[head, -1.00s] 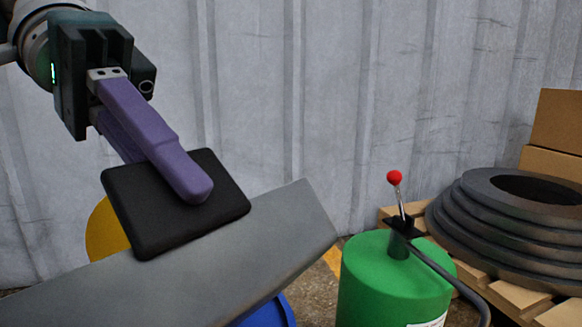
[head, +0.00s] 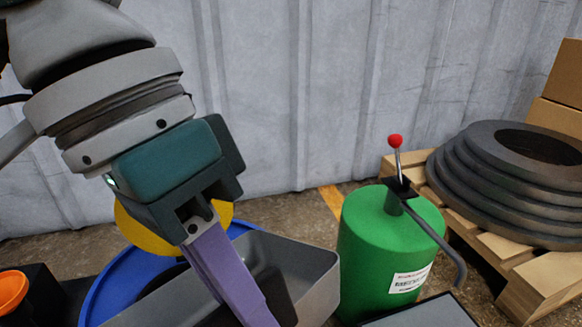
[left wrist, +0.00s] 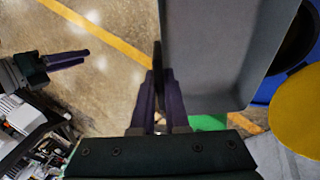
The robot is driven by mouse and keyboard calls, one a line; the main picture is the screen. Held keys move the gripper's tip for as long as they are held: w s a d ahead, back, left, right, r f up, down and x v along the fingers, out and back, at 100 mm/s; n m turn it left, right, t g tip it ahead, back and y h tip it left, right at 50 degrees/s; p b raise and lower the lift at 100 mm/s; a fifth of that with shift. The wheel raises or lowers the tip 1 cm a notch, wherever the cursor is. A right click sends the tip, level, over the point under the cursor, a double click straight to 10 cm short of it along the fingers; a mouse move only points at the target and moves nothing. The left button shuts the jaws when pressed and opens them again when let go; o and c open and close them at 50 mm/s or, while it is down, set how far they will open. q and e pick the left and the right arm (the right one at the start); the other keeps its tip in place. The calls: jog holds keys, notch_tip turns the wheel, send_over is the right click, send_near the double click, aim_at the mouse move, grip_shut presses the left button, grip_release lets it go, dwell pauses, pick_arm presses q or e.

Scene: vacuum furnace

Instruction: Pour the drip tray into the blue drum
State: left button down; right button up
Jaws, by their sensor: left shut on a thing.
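My left gripper (head: 250,312) points down and is shut on the dark handle plate of the grey drip tray (head: 312,268). In the left wrist view its purple fingers (left wrist: 160,78) pinch that plate at the tray's edge. The tray's (left wrist: 210,50) bare grey inside shows there; I see no liquid. The blue drum (head: 105,290) stands open behind the tray in the head view, and the tray overlaps its right part. The drum's rim (left wrist: 268,88) also shows in the left wrist view, right of the tray. My right gripper (left wrist: 85,56) is empty, away to the left; its finger gap is unclear.
A green drum (head: 385,255) with a red-knobbed lever (head: 395,142) stands close right of the tray. Dark rings (head: 480,190) lie on a pallet (head: 515,268) at right. An orange thing (head: 12,290) is at left.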

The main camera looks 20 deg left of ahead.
pick_arm(q)
jog(key=shift+s+d+f+t+y, duration=0.15)
jog(key=shift+d+f+y, duration=0.2)
jog(key=shift+f, duration=0.25)
jog(key=shift+s+d+f+t+y, duration=0.15)
jog(key=shift+d+f+y, duration=0.2)
jog(key=shift+f, duration=0.2)
jog(key=f+y+b, duration=0.1)
jog(key=b, duration=0.1)
jog(key=d+f+t+y+b, duration=0.1)
jog(key=f+b, duration=0.1)
jog(key=shift+s+f, duration=0.15)
jog(key=shift+f, duration=0.15)
jog(key=shift+a+r+p, duration=0.15)
jog(key=shift+r+p, duration=1.7)
jog(key=shift+r, duration=0.9)
